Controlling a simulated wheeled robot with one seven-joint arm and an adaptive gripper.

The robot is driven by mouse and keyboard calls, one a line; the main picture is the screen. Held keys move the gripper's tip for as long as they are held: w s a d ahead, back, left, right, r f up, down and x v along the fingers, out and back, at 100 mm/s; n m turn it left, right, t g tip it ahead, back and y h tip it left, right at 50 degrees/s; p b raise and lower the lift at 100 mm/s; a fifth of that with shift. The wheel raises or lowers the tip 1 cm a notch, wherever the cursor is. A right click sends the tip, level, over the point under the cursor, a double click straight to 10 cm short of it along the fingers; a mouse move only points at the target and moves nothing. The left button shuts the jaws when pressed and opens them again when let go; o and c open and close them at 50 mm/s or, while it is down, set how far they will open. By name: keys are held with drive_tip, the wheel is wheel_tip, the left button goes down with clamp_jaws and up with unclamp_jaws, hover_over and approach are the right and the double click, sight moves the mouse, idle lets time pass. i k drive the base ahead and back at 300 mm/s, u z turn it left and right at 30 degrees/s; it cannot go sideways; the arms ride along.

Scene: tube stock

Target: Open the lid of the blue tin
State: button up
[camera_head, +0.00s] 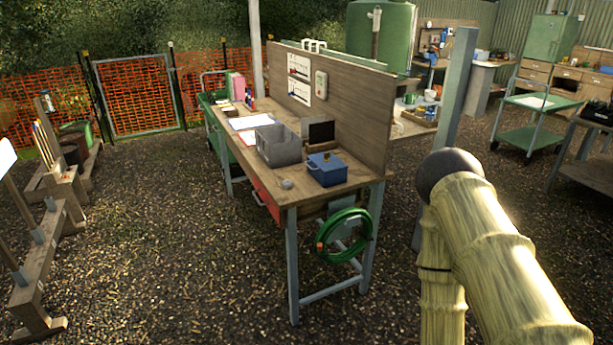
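The blue tin (326,170) stands upright near the front right end of a wooden workbench (341,185). It is a small blue box with its lid down on top and a small dark and yellowish detail, perhaps a knob or latch, on the lid. A grey open bin stands just left of it, and a dark panel stands behind it. My gripper is not in this view. A thick yellowish jointed limb with a dark round end fills the lower right; I cannot tell whether it is part of my arm.
The grey bin (278,147) and a small grey round object (286,184) share the bench top. A green hose (345,237) hangs at the bench's near end. A wooden back panel (352,117) rises behind. Open gravel (170,250) lies in front and left.

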sight(335, 163)
drive_tip(key=u, duration=0.7)
drive_tip(key=i, duration=0.95)
